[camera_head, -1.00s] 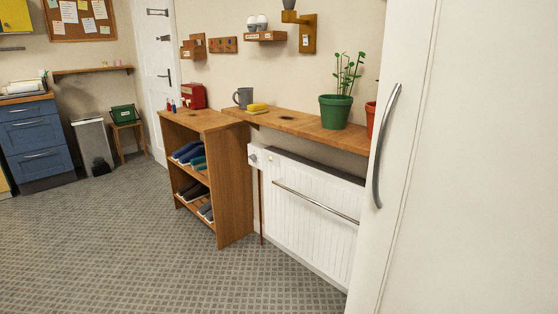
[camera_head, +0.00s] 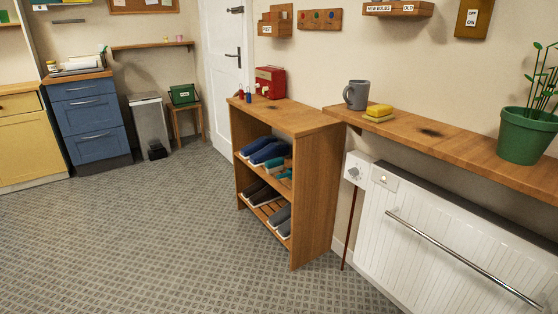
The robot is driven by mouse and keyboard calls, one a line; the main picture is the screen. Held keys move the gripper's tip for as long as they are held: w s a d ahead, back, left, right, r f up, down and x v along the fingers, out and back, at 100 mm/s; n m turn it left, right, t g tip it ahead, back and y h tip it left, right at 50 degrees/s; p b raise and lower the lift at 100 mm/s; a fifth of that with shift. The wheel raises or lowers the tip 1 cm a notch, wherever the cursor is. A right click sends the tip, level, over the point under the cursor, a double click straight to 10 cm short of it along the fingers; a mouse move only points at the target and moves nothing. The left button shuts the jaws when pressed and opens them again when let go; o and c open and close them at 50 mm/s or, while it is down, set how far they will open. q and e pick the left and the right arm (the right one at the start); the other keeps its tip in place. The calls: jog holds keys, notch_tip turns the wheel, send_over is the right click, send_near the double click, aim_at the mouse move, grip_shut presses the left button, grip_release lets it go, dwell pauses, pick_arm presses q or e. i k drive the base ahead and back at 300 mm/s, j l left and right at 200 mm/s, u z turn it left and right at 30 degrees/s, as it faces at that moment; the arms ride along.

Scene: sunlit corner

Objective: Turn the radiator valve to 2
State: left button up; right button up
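The white radiator (camera_head: 440,235) hangs on the wall at the lower right, under a wooden shelf. Its valve (camera_head: 354,172) is a small pale knob on a white block at the radiator's upper left end. The number the valve is set to is too small to read. A dark reddish pipe (camera_head: 351,228) runs down from the valve to the floor. A metal rail (camera_head: 460,257) crosses the radiator's front. Neither of my grippers shows in the view.
A wooden shoe rack (camera_head: 312,200) with several shoes stands left of the radiator. On the wall shelf (camera_head: 460,146) are a grey mug (camera_head: 356,95), a yellow sponge (camera_head: 379,111) and a green plant pot (camera_head: 525,135). The carpet (camera_head: 170,235) in front is clear.

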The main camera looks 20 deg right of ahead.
aim_at(354, 172)
jog(key=i+j, duration=0.15)
jog(key=i, duration=0.6)
jog(key=i+j, duration=0.15)
jog(key=i, duration=0.55)
jog(key=l+z, duration=0.05)
